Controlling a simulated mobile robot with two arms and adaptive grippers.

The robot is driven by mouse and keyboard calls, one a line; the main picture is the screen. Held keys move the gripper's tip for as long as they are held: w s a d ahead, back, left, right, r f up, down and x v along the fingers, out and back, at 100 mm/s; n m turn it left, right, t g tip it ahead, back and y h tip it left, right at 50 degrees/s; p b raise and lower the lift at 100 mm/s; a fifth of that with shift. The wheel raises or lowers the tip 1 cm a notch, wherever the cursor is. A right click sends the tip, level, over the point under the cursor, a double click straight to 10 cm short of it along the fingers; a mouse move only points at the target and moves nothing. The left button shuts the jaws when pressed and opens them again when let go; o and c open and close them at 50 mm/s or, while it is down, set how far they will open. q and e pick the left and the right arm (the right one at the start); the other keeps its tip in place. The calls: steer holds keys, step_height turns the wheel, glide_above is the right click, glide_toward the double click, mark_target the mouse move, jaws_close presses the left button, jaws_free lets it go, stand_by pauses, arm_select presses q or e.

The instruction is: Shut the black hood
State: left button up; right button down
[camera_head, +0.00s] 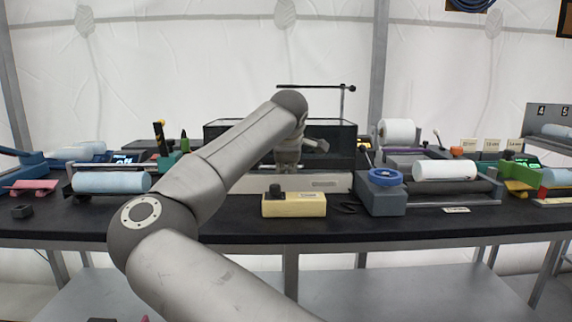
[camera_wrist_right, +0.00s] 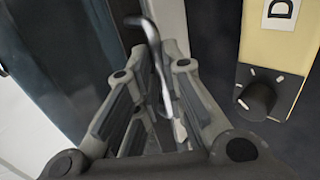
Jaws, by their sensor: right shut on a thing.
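The black hood (camera_head: 342,144) is a dark, glassy box at the back middle of the bench in the head view, partly hidden behind my arm. A dark glossy panel (camera_wrist_right: 55,62), which looks like part of it, fills the left of the wrist view. My right gripper (camera_head: 289,156) is in front of the hood, low down. In the wrist view my right gripper (camera_wrist_right: 160,82) is closed around a thin grey curved handle (camera_wrist_right: 151,35). How the handle joins the hood is hidden, and I cannot tell how far the hood is open. My left gripper is not in view.
A yellow box (camera_head: 300,206) with a black knob stands in front of the hood, close to my gripper. A blue-topped grey block (camera_head: 388,200) is to its right. A thin dark bar (camera_head: 315,87) stands above the hood. White rolls (camera_head: 444,170) lie farther right.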

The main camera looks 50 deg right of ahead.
steer(key=shift+a+f, duration=0.1)
steer(key=shift+f, duration=0.1)
stand_by(0.5)
steer(key=c, duration=1.9)
jaws_free()
steer(key=shift+c, duration=0.2)
steer(key=o, duration=0.4)
steer(key=shift+s+a+r, duration=0.2)
steer(key=shift+r, duration=0.05)
steer(key=shift+w+d+f, duration=0.1)
steer(key=shift+d, duration=0.05)
steer(key=v, duration=1.2)
